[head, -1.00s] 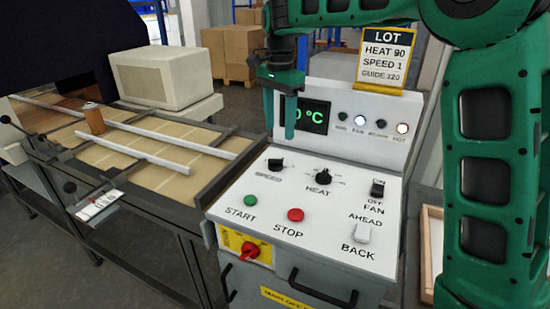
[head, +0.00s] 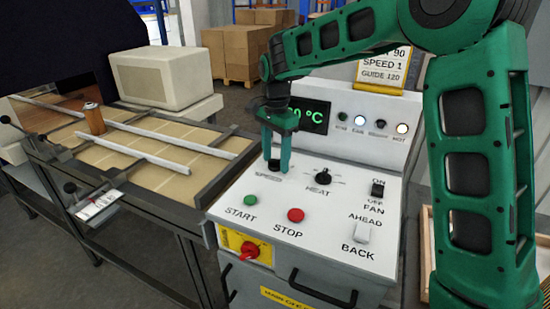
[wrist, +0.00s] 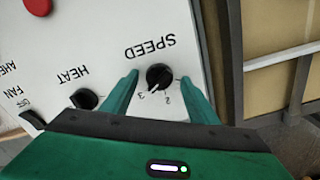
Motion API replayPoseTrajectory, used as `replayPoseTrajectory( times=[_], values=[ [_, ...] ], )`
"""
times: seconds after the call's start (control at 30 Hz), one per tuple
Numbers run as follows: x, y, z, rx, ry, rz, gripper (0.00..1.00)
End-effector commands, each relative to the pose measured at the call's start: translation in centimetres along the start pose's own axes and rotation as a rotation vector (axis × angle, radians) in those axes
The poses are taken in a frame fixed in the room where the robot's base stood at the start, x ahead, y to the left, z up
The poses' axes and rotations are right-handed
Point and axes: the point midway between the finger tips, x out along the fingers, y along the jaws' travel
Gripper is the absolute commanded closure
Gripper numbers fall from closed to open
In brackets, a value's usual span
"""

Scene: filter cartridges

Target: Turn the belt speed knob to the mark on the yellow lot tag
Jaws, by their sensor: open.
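The black speed knob (wrist: 159,76) shows in the wrist view on the white panel, beside the word SPEED. The marks 2 and 3 show by its near edge; other marks are hidden or too small to read. My gripper (head: 278,163) is open, with one green finger on each side of the knob in the wrist view (wrist: 160,92). I cannot tell whether a finger touches it. The yellow lot tag (head: 384,87) stands behind the panel and reads SPEED 1 and GUIDE 120; my arm covers its top.
The heat knob (head: 322,176) is right of the speed knob. The green start button (head: 250,200), red stop button (head: 296,215), fan switch (head: 377,188) and ahead/back switch (head: 362,231) share the panel. The conveyor (head: 160,181) with a can (head: 95,118) is at left.

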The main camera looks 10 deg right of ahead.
Motion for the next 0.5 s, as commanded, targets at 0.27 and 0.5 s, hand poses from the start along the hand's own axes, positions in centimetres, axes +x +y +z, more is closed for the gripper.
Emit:
replayPoseTrajectory(
  times=[0.27,0.5],
  values=[
    [0.07,0.01,0.0,0.0,0.0,0.0,0.51],
    [0.04,-0.02,0.0,0.0,0.0,-0.001,0.87]
  ],
)
